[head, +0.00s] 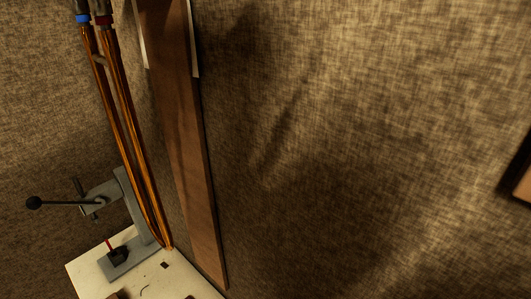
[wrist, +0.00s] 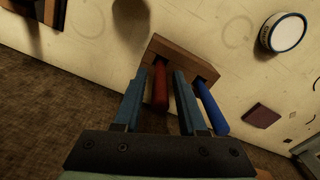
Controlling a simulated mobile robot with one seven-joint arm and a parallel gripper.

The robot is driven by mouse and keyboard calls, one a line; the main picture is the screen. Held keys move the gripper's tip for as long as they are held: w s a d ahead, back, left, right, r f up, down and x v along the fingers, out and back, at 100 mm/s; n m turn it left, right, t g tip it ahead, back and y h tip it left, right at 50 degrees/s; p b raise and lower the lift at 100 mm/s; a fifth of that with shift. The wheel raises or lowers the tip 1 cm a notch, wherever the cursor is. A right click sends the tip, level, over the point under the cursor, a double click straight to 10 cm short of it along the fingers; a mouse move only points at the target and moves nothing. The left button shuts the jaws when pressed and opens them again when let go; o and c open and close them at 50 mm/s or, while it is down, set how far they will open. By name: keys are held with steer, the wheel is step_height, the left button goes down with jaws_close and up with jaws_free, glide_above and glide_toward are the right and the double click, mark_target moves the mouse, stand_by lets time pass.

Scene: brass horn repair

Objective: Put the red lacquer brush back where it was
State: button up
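In the wrist view a red handle (wrist: 160,88), which looks like the red lacquer brush, has its far end at a brown wooden block (wrist: 190,58). A blue handle (wrist: 211,106) extends from the same block, to the right. My gripper (wrist: 160,73) is open. Its two teal fingers lie on either side of the red handle, with gaps visible on both sides. I cannot tell whether the handle is between the fingers in depth or beyond them. The brush's other end is hidden. My gripper does not show in the head view.
A round white-topped tin (wrist: 286,32) and a dark flat square (wrist: 260,116) lie on the pale bench top (wrist: 225,20). In the head view a grey clamp tool (head: 130,200) stands on a pale surface (head: 85,273), beside long brass tubes (head: 125,125) and a wooden board (head: 185,140).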

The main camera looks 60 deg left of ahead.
steer(key=shift+o, duration=0.2)
steer(key=shift+r, duration=0.1)
step_height(320, 180, up, 11)
steer(key=shift+f+b, duration=0.15)
steer(key=shift+b, duration=0.4)
steer(key=shift+s+r, duration=0.1)
steer(key=shift+r, duration=0.55)
